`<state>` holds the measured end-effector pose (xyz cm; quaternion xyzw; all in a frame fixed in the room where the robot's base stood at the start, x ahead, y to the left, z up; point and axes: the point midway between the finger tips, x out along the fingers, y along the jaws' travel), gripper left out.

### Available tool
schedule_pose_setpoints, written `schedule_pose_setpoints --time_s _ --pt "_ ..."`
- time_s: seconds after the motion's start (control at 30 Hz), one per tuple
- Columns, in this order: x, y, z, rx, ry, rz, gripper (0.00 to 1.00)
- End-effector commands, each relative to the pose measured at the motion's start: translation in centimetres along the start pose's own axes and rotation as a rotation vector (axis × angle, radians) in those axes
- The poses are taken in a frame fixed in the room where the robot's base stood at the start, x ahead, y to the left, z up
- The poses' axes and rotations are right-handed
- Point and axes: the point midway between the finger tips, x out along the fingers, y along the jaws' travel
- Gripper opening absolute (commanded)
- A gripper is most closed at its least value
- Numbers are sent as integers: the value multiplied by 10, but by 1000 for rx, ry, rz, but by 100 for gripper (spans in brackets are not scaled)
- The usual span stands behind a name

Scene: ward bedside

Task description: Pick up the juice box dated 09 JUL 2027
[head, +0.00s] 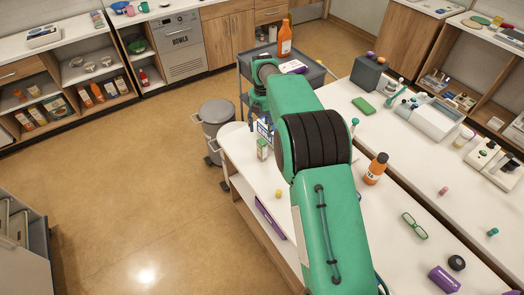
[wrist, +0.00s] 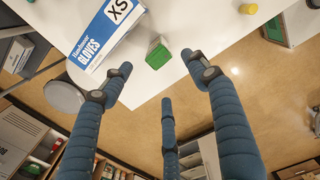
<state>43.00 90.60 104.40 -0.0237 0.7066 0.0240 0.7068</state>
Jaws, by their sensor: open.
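A small green and white box (head: 262,148) stands near the left edge of the white table, next to the gloves box; it looks like a juice box, but no date is readable. In the wrist view the same box (wrist: 157,53) shows a green face and a pale side. My gripper (wrist: 158,64) is open and empty, its blue fingers spread with the small box between and beyond the fingertips. No finger visibly touches it, and the distance is hard to tell. In the head view my arm hides most of the gripper.
A blue and white gloves box marked XS (wrist: 106,30) stands close left of the small box. An orange bottle (head: 376,168), green glasses (head: 415,226) and a purple item (head: 443,279) are farther right on the table (head: 400,200). A grey bin (head: 217,117) is on the floor.

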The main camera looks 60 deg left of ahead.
Motion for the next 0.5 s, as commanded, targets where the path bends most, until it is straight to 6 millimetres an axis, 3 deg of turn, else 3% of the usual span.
schedule_pose_setpoints --time_s 0.5 --pt "66 0 0 1 1 -2 59"
